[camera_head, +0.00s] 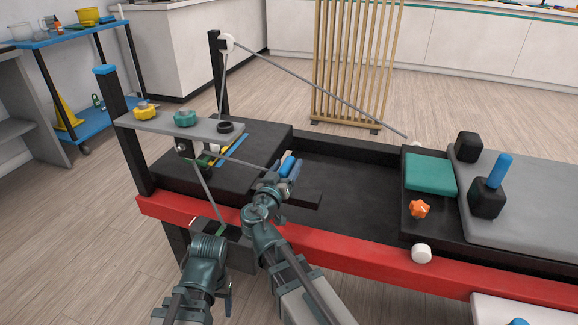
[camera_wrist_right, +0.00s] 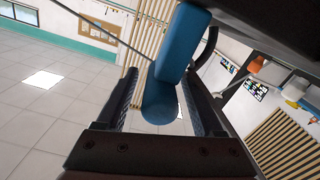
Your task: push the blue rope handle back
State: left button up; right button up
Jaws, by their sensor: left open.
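The blue rope handle (camera_head: 289,166) shows at the left end of the dark bed, with a slim rope running from it toward the post at left. My right gripper (camera_head: 280,180) is at the handle. In the right wrist view, blue handle parts (camera_wrist_right: 168,85) lie between and beyond the two dark fingers, with gaps visible beside them, and the jaws look open. Whether they touch it is unclear. My left gripper (camera_head: 224,232) is open, low beside the red rail at left; its fingertips are hard to make out.
A grey plate (camera_head: 215,128) with yellow and teal knobs stands over the bed's left end. A red rail (camera_head: 350,255) runs along the near side. A teal pad (camera_head: 430,173), orange knob (camera_head: 420,209) and black blocks stand at right. The middle of the bed is clear.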

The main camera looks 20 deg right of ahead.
grip_shut()
dwell(1.3)
